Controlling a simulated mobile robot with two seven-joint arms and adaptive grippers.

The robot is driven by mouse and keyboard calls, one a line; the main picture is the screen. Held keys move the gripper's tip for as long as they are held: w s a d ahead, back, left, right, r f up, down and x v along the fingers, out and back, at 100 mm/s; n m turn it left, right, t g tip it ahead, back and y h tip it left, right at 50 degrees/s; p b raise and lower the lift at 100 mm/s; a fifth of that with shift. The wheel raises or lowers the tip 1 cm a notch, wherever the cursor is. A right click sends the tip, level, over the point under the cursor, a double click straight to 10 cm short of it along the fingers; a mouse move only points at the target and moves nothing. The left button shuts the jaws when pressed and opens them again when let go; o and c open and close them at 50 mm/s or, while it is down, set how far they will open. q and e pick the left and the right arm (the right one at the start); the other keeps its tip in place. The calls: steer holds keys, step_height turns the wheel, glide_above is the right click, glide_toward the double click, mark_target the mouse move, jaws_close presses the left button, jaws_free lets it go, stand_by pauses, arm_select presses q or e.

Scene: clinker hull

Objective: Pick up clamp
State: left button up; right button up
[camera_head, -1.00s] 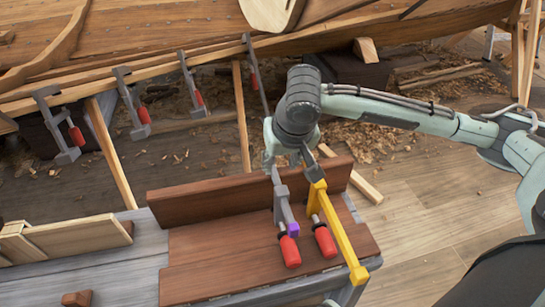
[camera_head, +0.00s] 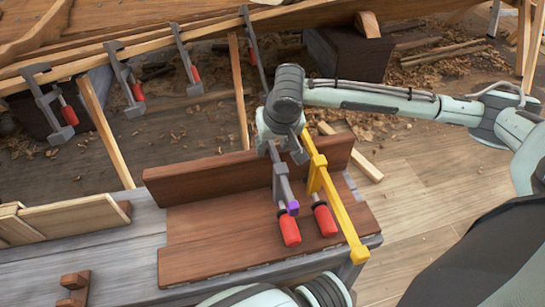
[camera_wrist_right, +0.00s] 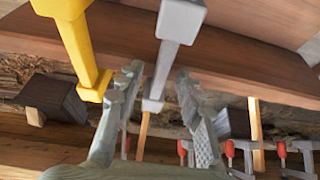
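A grey clamp (camera_head: 282,187) with a red handle (camera_head: 289,230) and a small purple part grips the upright brown board on the bench. A yellow clamp (camera_head: 340,213) with a red handle stands just to its right. My right gripper (camera_head: 285,153) is at the top of the grey clamp. In the right wrist view the open fingers (camera_wrist_right: 160,85) stand either side of the grey clamp's bar (camera_wrist_right: 167,62), with gaps visible; the yellow clamp (camera_wrist_right: 82,45) is outside the left finger. My left gripper is not visible; a pale and dark arm part of mine shows at the bottom edge.
The bench (camera_head: 95,246) holds brown boards, a pale wooden piece (camera_head: 70,217) and a small brown block (camera_head: 74,288). Several other grey clamps (camera_head: 125,78) hang on the hull's plank behind. Open wooden floor (camera_head: 420,190) lies to the right.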

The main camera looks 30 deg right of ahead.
jaws_close()
steer(key=shift+r, duration=0.25)
stand_by(0.5)
